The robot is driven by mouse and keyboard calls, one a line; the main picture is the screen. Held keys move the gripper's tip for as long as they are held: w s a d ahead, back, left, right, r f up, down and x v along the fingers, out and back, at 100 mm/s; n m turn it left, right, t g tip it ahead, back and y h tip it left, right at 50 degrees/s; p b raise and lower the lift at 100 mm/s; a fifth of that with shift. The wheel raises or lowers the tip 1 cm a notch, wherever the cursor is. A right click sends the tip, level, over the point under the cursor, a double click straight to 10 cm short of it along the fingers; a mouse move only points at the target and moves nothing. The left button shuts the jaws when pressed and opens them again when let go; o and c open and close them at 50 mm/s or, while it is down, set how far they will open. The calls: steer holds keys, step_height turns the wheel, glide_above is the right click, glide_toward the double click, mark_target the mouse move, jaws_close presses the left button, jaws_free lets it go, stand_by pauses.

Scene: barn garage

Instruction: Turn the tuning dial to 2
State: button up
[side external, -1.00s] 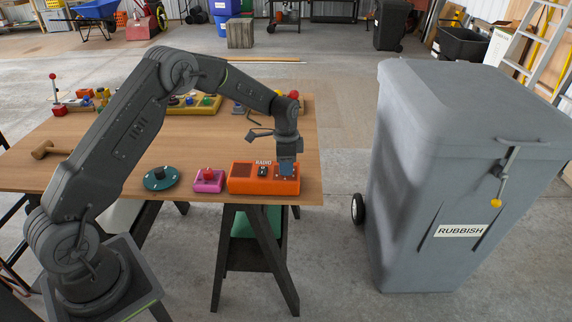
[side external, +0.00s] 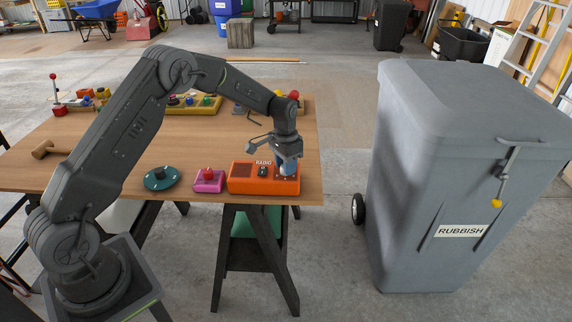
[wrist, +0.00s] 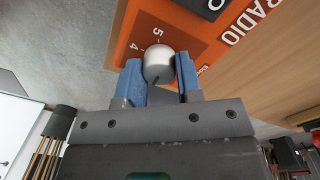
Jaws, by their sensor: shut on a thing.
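The orange radio (side external: 244,186) sits near the front right corner of the wooden table, with RADIO printed on it. Its tuning dial (wrist: 158,62) is a pale grey round knob in the wrist view, with a short dark mark on the side toward my gripper.
A pink box with a red button (side external: 208,181) and a dark green disc (side external: 161,179) stand left of the radio. A wooden mallet (side external: 50,149) lies farther left. Several small coloured objects stand along the table's back. A grey rubbish bin (side external: 450,180) stands right of the table.

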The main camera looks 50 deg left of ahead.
steer(key=n, duration=0.5)
stand_by(0.5)
steer(key=o, duration=0.9)
steer(key=shift+o, duration=0.2)
step_height(320, 180, up, 14)
steer(key=shift+a, duration=0.3)
steer(key=shift+s+f, duration=0.1)
